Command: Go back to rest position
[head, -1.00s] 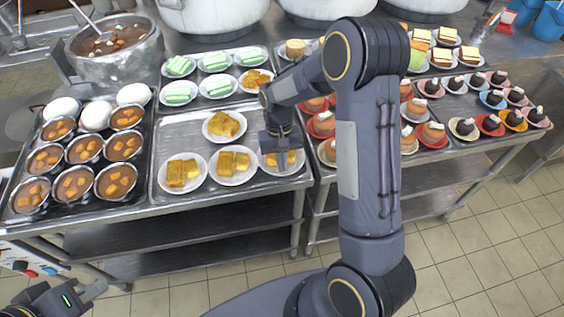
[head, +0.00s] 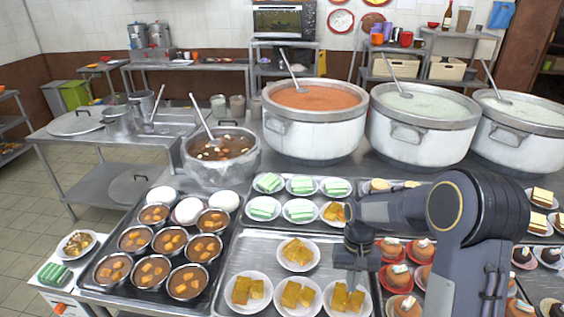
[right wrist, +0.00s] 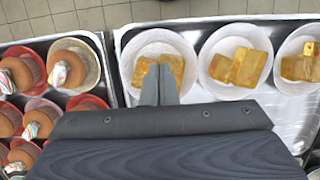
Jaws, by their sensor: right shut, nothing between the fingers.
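My right gripper (head: 355,268) is shut and empty. In the head view it points down over the front right of a metal tray (head: 262,248) with plates of yellow cake pieces. A plate of yellow cake (head: 343,300) lies just below it in that view. In the right wrist view the closed fingertips (right wrist: 160,72) overlap the near part of a cake plate (right wrist: 133,52). I cannot tell the exact gap between the fingertips and the plate. My left gripper is not in the head view now.
Bowls of brown stew (head: 154,271) stand left of the cake tray. Plates of green and white cakes (head: 265,208) are behind it. A stew pot (head: 222,165) and large stockpots (head: 312,125) stand at the back. Small brown cakes (right wrist: 67,62) on plates sit right beside the gripper.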

